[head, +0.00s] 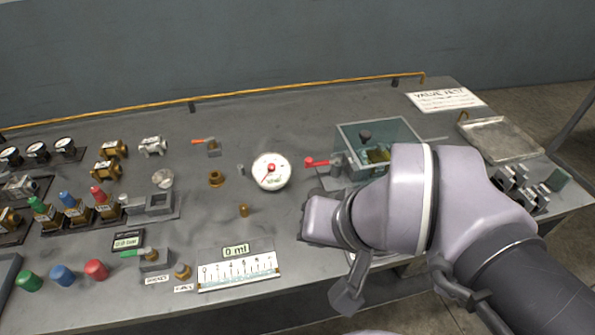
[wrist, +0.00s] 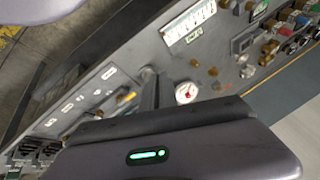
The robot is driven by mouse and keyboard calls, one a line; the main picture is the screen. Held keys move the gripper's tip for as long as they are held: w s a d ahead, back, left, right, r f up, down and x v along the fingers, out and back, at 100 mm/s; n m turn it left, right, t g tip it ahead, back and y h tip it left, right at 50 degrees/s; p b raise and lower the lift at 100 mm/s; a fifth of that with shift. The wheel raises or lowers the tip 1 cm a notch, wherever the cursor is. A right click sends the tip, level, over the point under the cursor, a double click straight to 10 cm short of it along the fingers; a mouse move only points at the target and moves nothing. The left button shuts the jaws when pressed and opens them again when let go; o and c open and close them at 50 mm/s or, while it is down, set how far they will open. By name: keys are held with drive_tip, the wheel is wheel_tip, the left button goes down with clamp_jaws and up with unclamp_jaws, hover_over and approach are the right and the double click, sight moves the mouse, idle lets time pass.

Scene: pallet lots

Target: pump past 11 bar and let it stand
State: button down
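The white round pressure gauge (head: 270,171) with a red needle sits mid-bench. Its figures are too small to read; it also shows in the wrist view (wrist: 187,92). Right of it is a clear-walled tank (head: 379,135) with fittings inside. A red-handled lever (head: 318,162) sticks out at the tank's left side. My gripper's dark front edge and housing (wrist: 160,128) fill the lower wrist view. In the head view my wrist covers the bench just below the tank and hides my fingertips. I cannot tell whether they hold anything or touch the pump.
A 0 ml scale (head: 238,270) lies at the front. A green-handled valve (head: 150,257) stands left of it. Coloured caps (head: 62,275) and several brass fittings fill the left side. An empty metal tray (head: 499,138) and a "VALVE TEST" sheet (head: 445,99) lie at right. The back-middle bench is fairly clear.

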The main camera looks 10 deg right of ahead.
drive_tip(key=w+d+r+n+g+p, duration=0.2)
drive_tip(key=w+r+p, duration=0.3)
drive_tip(key=p, duration=0.3)
drive_tip(key=w+d+r+n+g+h+p, duration=0.1)
drive_tip(key=w+d+r+n+g+p, duration=0.1)
drive_tip(key=w+r+p, duration=0.3)
drive_tip(key=w+g+p, duration=0.1)
drive_tip(key=w+p, duration=0.2)
drive_tip(key=p, duration=0.1)
drive_tip(key=shift+r+h, duration=0.3)
drive_tip(key=shift+r, duration=0.1)
drive_tip(key=shift+f, duration=0.1)
wheel_tip(320, 180, down, 14)
drive_tip(key=b, duration=0.5)
drive_tip(key=shift+w+b, duration=0.1)
drive_tip(key=shift+b, duration=0.3)
